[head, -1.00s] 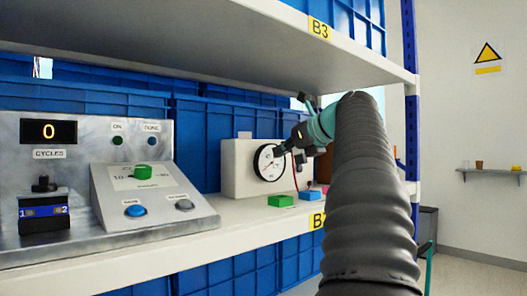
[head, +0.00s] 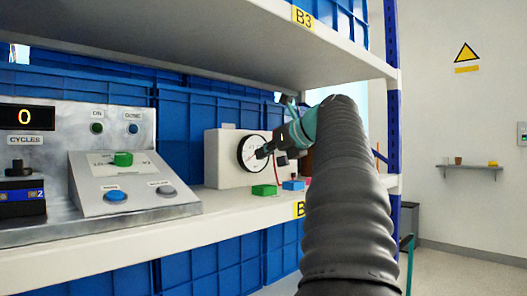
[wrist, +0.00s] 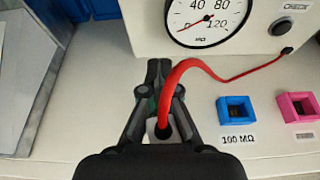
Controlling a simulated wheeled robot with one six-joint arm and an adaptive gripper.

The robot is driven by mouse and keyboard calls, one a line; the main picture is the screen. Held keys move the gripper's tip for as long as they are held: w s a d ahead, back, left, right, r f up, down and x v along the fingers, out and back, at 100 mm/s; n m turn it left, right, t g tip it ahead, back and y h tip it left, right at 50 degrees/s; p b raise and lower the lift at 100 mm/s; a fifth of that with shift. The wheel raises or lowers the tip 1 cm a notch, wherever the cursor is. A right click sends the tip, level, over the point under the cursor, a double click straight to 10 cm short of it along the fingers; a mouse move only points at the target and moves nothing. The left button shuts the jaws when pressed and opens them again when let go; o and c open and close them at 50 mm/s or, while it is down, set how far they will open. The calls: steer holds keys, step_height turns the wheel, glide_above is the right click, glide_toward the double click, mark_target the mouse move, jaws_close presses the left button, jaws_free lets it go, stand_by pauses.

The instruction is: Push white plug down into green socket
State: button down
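The white plug (wrist: 153,128) shows between my gripper's finger links in the wrist view, with a red cable (wrist: 168,85) running out of its top. My gripper (wrist: 158,68) looks shut on it; the fingers cover most of the plug. In the head view my gripper (head: 262,152) is in front of the gauge, above the green socket (head: 264,190). The green socket stands on the shelf left of the blue one. In the wrist view the fingers hide nearly all of it, so I cannot tell whether the plug touches it.
A white gauge box (head: 225,172) stands behind the sockets. A blue socket (wrist: 237,113) and a pink socket (wrist: 296,107) are to the right. A sloped grey control panel (head: 135,185) is to the left. The upper shelf (head: 250,45) hangs above.

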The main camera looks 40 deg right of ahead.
steer(key=shift+f+b, duration=1.2)
steer(key=shift+f, duration=0.1)
steer(key=shift+f+b, duration=1.25)
steer(key=shift+f, duration=0.8)
steer(key=c, duration=1.2)
jaws_free()
steer(key=shift+c, duration=0.2)
steer(key=shift+s, duration=0.1)
steer(key=v, duration=1.2)
